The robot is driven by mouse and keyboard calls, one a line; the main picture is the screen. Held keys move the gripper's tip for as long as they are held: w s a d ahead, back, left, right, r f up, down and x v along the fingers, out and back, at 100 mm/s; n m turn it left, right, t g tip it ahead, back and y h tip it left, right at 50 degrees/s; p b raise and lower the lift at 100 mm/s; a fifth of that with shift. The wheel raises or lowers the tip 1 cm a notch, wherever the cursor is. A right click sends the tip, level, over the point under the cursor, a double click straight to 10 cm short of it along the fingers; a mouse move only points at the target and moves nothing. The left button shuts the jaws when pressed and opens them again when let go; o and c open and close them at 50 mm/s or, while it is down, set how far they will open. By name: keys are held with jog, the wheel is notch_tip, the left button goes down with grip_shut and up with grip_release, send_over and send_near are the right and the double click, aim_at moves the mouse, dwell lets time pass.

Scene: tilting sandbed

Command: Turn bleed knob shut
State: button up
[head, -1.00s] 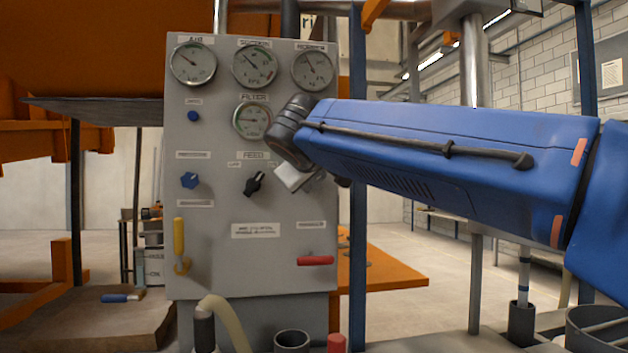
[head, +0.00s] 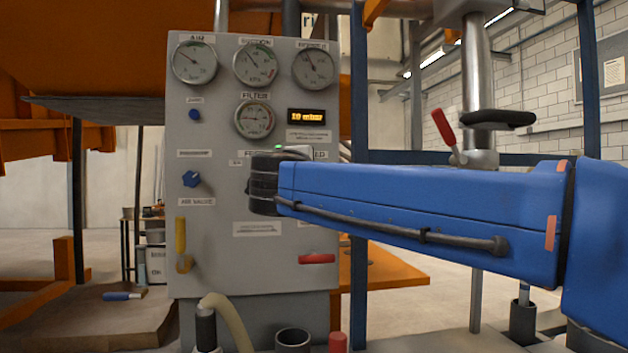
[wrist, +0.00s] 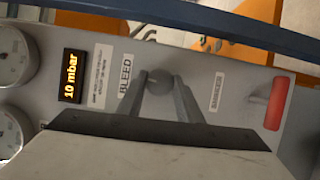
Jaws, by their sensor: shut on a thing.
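The bleed knob (wrist: 158,84) is a small round grey knob on the grey panel (wrist: 232,66), beside the "BLEED" label (wrist: 125,76) in the wrist view. My gripper (wrist: 158,88) has its two fingers shut on the knob, one on each side. The fingers cover part of the knob, and its turn angle cannot be read. In the head view my blue arm hides the knob and the fingertips. The panel (head: 225,270) stands upright there, and its display (head: 306,116) reads 10 mbar.
Dial gauges (head: 254,62) line the panel's top. A blue knob (head: 191,179), a yellow lever (head: 181,240) and a red handle (head: 317,259) stick out of it. A blue post (head: 358,270) rises at the panel's right. A hose (head: 228,315) and a cup (head: 292,340) stand below.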

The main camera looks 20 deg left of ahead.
jog(key=shift+f+n, duration=0.15)
jog(key=shift+n, duration=0.45)
jog(key=shift+n+t, duration=0.3)
jog(key=o, duration=1)
jog(key=s+d, duration=0.1)
jog(key=s, duration=0.4)
jog(key=s+d, duration=0.1)
jog(key=s, duration=0.5)
jog(key=s+f, duration=0.1)
jog(key=s, duration=0.5)
jog(key=shift+s+d+f, duration=0.1)
jog(key=shift+d, duration=0.3)
